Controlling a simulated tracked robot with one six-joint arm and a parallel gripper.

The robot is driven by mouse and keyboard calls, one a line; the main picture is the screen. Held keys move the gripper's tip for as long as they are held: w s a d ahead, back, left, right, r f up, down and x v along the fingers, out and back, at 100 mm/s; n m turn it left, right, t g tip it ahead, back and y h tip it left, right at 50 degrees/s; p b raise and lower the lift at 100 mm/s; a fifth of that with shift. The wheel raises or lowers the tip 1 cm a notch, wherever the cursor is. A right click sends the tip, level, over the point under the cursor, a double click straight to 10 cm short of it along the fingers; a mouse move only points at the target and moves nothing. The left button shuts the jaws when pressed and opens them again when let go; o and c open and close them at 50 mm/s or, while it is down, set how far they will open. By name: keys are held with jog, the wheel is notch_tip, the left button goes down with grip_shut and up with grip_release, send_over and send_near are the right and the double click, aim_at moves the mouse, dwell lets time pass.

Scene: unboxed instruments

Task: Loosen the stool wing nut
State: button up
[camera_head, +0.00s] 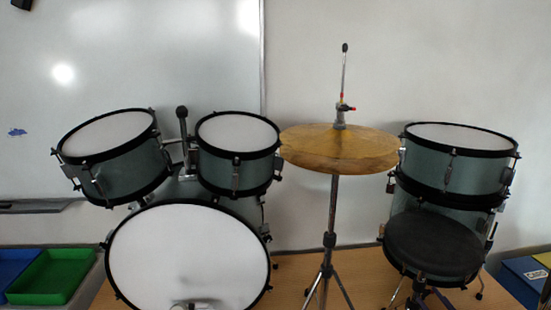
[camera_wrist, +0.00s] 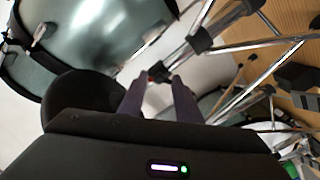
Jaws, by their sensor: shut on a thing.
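The stool (camera_head: 433,245) stands at the right in the head view, with a round black seat in front of a green drum. Its legs run off the bottom edge, and its wing nut cannot be made out there. In the wrist view my gripper (camera_wrist: 157,84) points in among chrome tubes and black joints. Its two dark fingers are closed on a small dark part with a red spot, the wing nut (camera_wrist: 157,71), mostly hidden between the tips. The black seat (camera_wrist: 78,100) lies just left of the fingers. My gripper does not clearly show in the head view.
A green drum (camera_wrist: 95,35) is close at the upper left in the wrist view, and chrome legs (camera_wrist: 275,70) cross at the right. In the head view a cymbal stand (camera_head: 331,230) stands left of the stool, and a blue box (camera_head: 522,283) lies right.

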dwell(0.3)
jog(key=shift+n, duration=2.4)
jog(key=o, duration=1.1)
jog(key=shift+s, duration=0.1)
jog(key=s, duration=0.5)
jog(key=shift+s+d, duration=0.1)
jog(key=shift+s, duration=0.3)
